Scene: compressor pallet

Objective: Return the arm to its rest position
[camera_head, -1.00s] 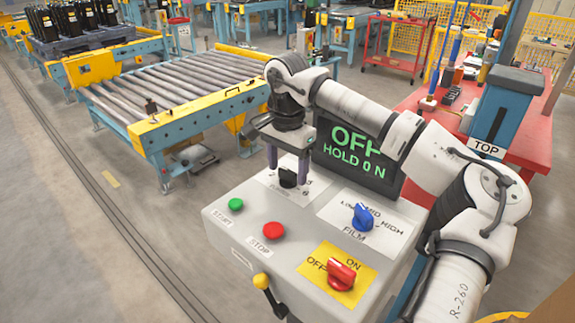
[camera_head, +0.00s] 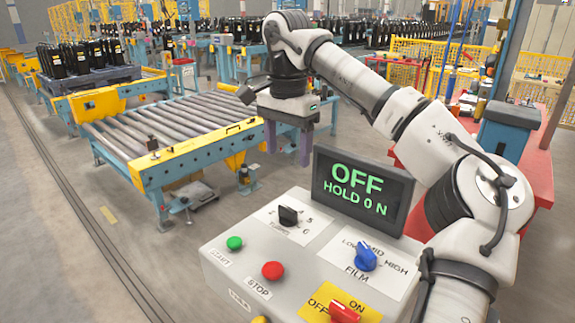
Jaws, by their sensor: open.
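My gripper (camera_head: 288,142) is open and empty, its two fingers pointing down. It hangs in the air above and behind the control box (camera_head: 225,277), apart from it, left of the display screen (camera_head: 361,188). The screen reads "OFF HOLD 0 N". My white arm (camera_head: 400,110) arches from the lower right up and over to the gripper. On the box are a black knob (camera_head: 288,216), a green button (camera_head: 234,243), a red button (camera_head: 272,270), a blue film knob (camera_head: 366,257) and a red OFF/ON switch (camera_head: 344,312), partly cut off by the lower edge.
A roller conveyor (camera_head: 170,125) with yellow ends stands behind the box at left. Black compressors (camera_head: 65,60) sit on a pallet beyond it. A blue post (camera_head: 507,125) and a red table (camera_head: 545,170) stand at right. The floor at left (camera_head: 60,230) is clear.

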